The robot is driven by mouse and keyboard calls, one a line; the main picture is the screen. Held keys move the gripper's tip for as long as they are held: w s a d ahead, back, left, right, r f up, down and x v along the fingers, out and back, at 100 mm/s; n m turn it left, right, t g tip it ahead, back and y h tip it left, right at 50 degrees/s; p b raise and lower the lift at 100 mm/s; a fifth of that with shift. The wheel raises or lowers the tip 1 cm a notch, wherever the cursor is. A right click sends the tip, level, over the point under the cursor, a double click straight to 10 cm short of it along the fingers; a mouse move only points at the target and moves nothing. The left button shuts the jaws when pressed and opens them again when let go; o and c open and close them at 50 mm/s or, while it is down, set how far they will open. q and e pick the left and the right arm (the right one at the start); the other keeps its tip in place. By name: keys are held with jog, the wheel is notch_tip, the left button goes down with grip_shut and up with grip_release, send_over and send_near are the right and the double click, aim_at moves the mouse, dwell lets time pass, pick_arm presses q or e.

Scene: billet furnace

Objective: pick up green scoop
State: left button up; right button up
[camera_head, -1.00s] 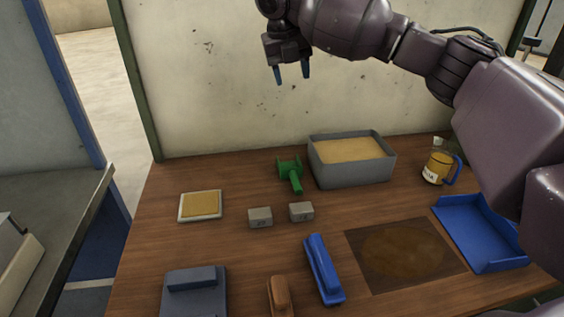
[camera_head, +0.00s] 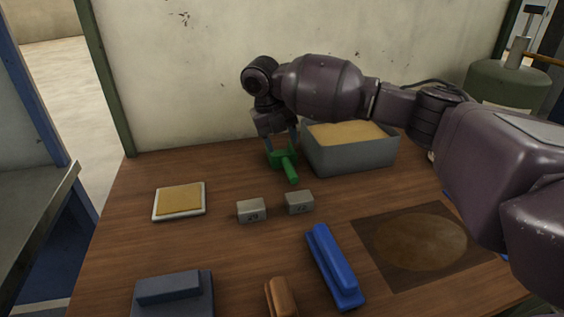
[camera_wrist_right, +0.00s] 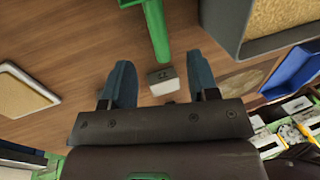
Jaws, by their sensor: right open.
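The green scoop (camera_head: 289,168) lies on the wooden table at the back, just left of the grey sand-filled bin. Its handle points toward the front of the table. My right gripper (camera_head: 281,150) is open and empty, low over the scoop's head, which it partly covers in the head view. In the right wrist view, the green scoop handle (camera_wrist_right: 157,30) shows at the top, beyond the two spread blue fingertips (camera_wrist_right: 160,78) and not between them. I cannot tell whether the fingers touch the scoop. My left gripper is not in view.
The grey bin (camera_head: 350,157) stands close right of the scoop. Two small grey blocks (camera_head: 251,211) sit in front of it, and a tan square pad (camera_head: 180,201) lies left. Bare table lies between pad and scoop.

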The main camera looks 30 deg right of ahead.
aim_at(288, 165)
jog(key=x, duration=0.3)
jog(key=shift+f, duration=0.3)
jog(key=b+x, duration=0.1)
jog(key=x, duration=0.3)
jog(key=shift+a+f, duration=0.1)
jog(key=shift+f, duration=0.15)
jog(key=shift+f+b, duration=0.3)
jog(key=shift+f, duration=0.05)
grip_shut()
jog(key=shift+r, duration=0.1)
